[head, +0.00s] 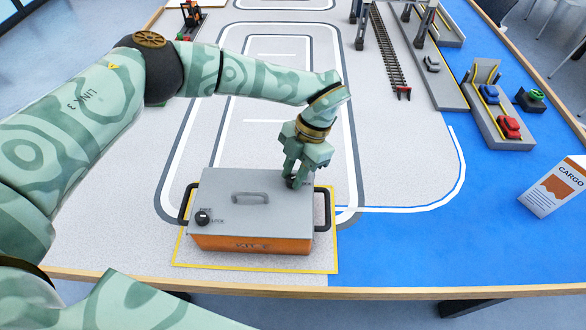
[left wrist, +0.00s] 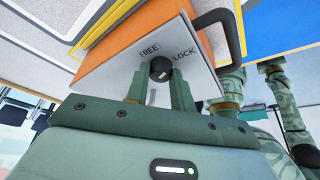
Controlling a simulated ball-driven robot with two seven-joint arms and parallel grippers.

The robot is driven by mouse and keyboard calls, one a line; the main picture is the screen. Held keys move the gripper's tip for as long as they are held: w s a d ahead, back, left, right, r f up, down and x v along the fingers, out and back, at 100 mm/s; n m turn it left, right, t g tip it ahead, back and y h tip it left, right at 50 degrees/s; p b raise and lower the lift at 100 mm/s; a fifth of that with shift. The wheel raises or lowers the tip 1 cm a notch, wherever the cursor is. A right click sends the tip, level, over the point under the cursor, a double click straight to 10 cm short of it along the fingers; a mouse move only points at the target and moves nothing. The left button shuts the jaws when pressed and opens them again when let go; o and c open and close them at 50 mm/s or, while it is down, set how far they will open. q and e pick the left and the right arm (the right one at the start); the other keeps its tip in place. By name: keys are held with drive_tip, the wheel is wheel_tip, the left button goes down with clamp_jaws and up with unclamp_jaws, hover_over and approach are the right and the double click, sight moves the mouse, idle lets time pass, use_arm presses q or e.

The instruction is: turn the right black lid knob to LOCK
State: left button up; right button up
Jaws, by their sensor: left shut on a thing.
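The orange box has a grey lid (head: 232,190) with a handle in its middle. A black knob (head: 203,217) sits at the lid's front left, with FREE and LOCK printed beside it. FREE and LOCK are printed beside this knob. Its light mark is small, and I cannot tell which word it faces. My right gripper is out of view.
The box stands inside a yellow outline (head: 258,268) near the table's front edge. Black side handles (head: 323,210) stick out at both ends. A cargo carton (head: 553,187) stands at the right. The mat right of the box is clear.

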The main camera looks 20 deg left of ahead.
use_arm(q)
drive_tip(key=m+t+y+p, duration=0.1)
drive_tip(key=m, duration=0.3)
drive_tip(key=shift+s+d+m, duration=0.1)
drive_tip(key=shift+m, duration=0.2)
drive_tip(key=shift+p, duration=0.3)
drive_tip(key=o, duration=1)
drive_tip(key=p+v, duration=0.1)
drive_tip(key=v, duration=1.5)
drive_tip(key=shift+s+d, duration=0.35)
